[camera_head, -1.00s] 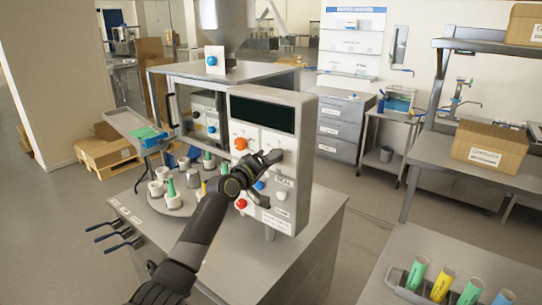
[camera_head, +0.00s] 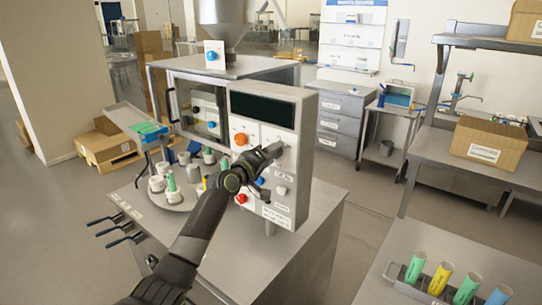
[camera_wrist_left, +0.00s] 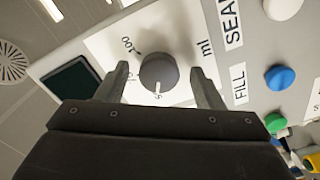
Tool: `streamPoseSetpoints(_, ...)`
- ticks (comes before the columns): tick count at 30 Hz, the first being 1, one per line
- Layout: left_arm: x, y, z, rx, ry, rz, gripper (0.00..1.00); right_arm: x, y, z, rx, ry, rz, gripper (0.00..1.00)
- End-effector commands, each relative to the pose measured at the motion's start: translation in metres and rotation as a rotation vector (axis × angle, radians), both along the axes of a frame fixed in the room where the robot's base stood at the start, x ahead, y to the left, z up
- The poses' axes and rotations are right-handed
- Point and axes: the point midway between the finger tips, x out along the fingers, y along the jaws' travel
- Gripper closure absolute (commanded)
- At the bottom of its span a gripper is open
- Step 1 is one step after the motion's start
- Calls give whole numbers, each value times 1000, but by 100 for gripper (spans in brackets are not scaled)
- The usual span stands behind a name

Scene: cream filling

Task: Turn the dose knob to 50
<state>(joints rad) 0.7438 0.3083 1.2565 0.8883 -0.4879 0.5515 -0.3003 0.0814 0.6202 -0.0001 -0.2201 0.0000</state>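The dose knob (camera_wrist_left: 158,72) is a round grey dial on a white plate, seen in the left wrist view. Its white pointer mark faces the bottom of the picture, by a partly hidden scale figure. A "100" mark is at its upper left and "ml" at its right. My left gripper (camera_wrist_left: 160,84) is open, with one finger on each side of the knob and gaps visible. In the head view my left gripper (camera_head: 271,157) is at the front of the control panel (camera_head: 297,206) and covers most of the knob. My right gripper is not in view.
The panel also has a dark display (camera_head: 262,110), an orange knob (camera_head: 241,139) and a red button (camera_head: 241,198). A turntable (camera_head: 180,203) with cups stands at left.

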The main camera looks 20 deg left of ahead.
Motion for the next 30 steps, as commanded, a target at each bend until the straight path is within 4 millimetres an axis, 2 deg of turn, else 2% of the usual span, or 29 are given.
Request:
streamPoseSetpoints(8, -1, 0, 0, 1, 0, 0, 39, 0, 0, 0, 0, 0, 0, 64)
streamPoseSetpoints(13, -10, 5, -1, 2, -1, 0, 39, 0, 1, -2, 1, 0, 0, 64)
streamPoseSetpoints(20, -39, 16, -2, 4, -3, 2, 39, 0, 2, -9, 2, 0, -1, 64)
streamPoseSetpoints(30, -91, 34, -3, 6, -2, 1, 39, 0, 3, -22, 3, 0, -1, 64)
